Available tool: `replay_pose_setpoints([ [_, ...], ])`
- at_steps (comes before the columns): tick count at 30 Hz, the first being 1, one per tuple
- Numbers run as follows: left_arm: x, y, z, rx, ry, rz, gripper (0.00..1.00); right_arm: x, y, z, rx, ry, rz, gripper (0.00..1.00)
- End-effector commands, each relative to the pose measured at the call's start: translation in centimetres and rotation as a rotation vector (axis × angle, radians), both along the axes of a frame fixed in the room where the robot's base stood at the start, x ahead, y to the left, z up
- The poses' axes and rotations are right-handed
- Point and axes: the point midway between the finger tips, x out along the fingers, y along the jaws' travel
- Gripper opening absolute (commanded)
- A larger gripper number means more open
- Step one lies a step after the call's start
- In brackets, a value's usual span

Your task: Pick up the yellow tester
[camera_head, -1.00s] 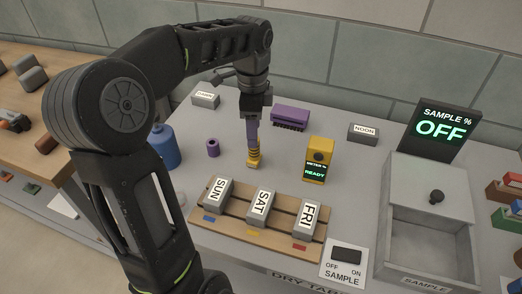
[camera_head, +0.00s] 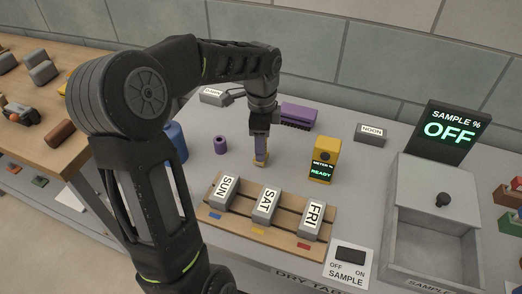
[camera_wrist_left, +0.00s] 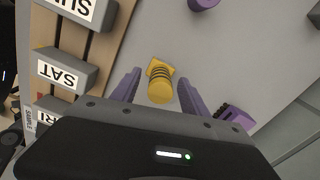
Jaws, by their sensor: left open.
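The yellow tester (camera_head: 260,161) stands on the grey table behind the brick rack and is partly hidden by my gripper in the head view. In the left wrist view the tester (camera_wrist_left: 160,84) shows a round yellow top, dark ribs and a wider yellow foot. My left gripper (camera_head: 260,151) points down over the tester with its purple fingers open. In the left wrist view the left gripper's fingers (camera_wrist_left: 159,92) stand on either side of the tester, with a visible gap on both sides. My right gripper is not in view.
A yellow meter (camera_head: 324,155) reading READY stands to the right. A purple cylinder (camera_head: 220,145), purple brush (camera_head: 298,114) and blue bottle (camera_head: 177,140) are nearby. The wooden rack (camera_head: 250,229) in front holds bricks SUN, SAT and FRI. A grey drawer box (camera_head: 438,225) is at right.

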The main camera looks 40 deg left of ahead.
Motion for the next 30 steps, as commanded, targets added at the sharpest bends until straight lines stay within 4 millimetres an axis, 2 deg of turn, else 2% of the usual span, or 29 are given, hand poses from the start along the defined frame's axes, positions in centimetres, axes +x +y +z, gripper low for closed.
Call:
replay_pose_setpoints([
  [3,-0.1,0.0,-1.5,-0.001,0.003,0.001,0.53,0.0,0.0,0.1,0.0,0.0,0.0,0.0],
  [6,0.0,0.0,-2.0,0.0,0.0,0.001,0.53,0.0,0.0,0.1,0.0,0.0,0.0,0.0],
  [23,0.0,0.0,-1.9,0.001,-0.001,0.001,0.53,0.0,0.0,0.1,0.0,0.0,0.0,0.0],
  [30,0.0,0.0,-1.9,0.001,-0.001,0.001,0.34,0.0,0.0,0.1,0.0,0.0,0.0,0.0],
])
